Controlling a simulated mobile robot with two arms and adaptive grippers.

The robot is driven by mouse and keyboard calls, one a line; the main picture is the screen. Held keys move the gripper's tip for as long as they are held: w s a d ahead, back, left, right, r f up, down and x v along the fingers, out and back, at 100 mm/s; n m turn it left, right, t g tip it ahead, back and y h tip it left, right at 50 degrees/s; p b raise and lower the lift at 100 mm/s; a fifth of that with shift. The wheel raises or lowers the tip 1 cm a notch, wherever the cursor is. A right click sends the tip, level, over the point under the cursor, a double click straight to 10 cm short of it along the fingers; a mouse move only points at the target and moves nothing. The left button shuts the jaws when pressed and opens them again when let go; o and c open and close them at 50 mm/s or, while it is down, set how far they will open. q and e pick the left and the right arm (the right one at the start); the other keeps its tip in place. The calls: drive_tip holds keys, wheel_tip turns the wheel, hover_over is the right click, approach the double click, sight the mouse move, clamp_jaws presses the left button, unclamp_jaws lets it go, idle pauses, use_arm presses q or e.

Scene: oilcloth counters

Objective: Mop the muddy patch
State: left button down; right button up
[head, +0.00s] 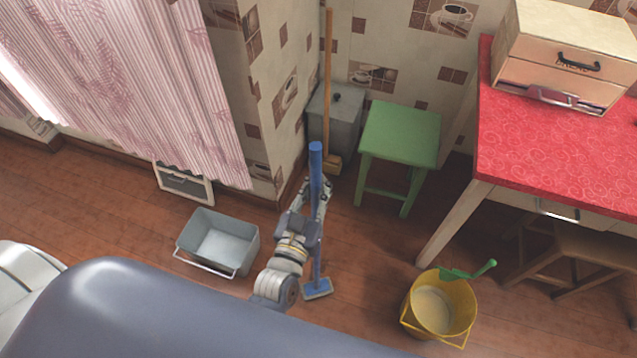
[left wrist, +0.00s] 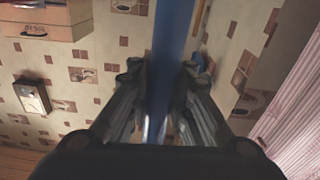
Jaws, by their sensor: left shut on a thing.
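A blue mop (head: 316,165) stands nearly upright in the head view, its flat blue head (head: 318,289) at the floor. My left gripper (head: 316,200) is shut around the mop's handle. In the left wrist view the blue handle (left wrist: 170,40) runs between the fingers of the gripper (left wrist: 160,80). I cannot make out a muddy patch on the brown floor; my arm and body hide part of it. My right gripper is in neither view.
A grey metal basin (head: 217,243) stands left of my arm. A yellow bucket (head: 433,305) with a green-handled tool stands to the right. A green stool (head: 400,135), a grey bin, a broom (head: 328,80) and a red-topped table (head: 560,150) stand behind. Floor between mop and bucket is clear.

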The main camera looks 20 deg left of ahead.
use_arm(q)
drive_tip(key=shift+f+b, duration=0.35)
drive_tip(key=shift+f, duration=0.2)
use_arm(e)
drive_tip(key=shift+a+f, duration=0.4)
use_arm(q)
drive_tip(key=w, duration=0.4)
drive_tip(key=shift+w+d+r, duration=0.1)
drive_tip(key=shift+w+r, duration=0.05)
drive_tip(key=shift+w, duration=0.15)
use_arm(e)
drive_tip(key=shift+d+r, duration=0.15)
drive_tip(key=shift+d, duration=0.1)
use_arm(q)
drive_tip(key=shift+w, duration=0.1)
drive_tip(key=w, duration=0.4)
drive_tip(key=shift+w+d+f, duration=0.1)
drive_tip(key=shift+f, duration=0.1)
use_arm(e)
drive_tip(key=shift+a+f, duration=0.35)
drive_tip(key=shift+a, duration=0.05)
